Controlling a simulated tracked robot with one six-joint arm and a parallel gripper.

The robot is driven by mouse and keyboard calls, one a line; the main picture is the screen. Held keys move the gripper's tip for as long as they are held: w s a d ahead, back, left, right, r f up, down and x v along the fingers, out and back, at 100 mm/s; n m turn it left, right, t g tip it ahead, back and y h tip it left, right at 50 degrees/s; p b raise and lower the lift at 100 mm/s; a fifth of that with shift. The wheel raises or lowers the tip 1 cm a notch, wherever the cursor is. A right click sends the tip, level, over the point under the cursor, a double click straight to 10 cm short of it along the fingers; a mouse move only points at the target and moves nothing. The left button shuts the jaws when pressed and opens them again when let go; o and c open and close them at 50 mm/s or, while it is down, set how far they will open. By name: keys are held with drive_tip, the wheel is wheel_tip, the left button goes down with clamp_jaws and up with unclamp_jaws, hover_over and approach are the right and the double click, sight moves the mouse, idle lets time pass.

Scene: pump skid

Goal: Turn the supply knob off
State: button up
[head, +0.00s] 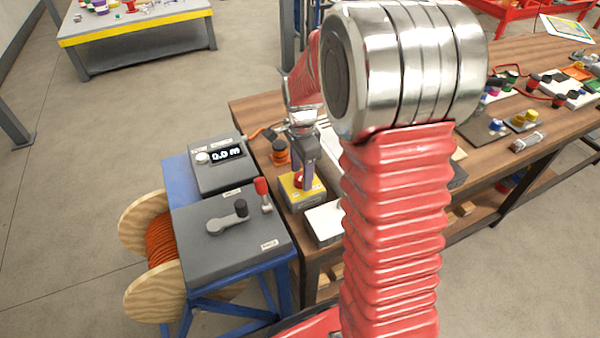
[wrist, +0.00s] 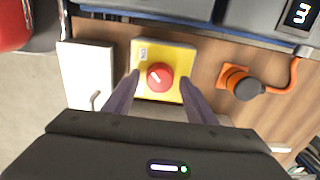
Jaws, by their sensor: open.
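The supply knob (wrist: 160,76) is a round red knob with a white mark on its face. It sits on a yellow-topped box (wrist: 147,53) on the wooden bench. In the head view the knob (head: 300,181) is partly hidden by my gripper. My gripper (wrist: 160,82) is open, with one finger on each side of the knob. The wrist view shows a gap between each finger and the knob. In the head view my gripper (head: 308,185) points down over the yellow box. I cannot tell how far above the knob the fingertips are.
A white box (head: 324,222) stands beside the yellow box. An orange connector with cable (wrist: 243,82) lies on the other side. A grey unit with a crank (head: 230,218) and a display unit reading 0.0 m (head: 220,165) stand on a blue frame beside the bench.

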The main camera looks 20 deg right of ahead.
drive_tip(key=shift+f, duration=0.2)
drive_tip(key=shift+c, duration=0.6)
drive_tip(key=c, duration=0.9)
drive_tip(key=shift+a, duration=0.15)
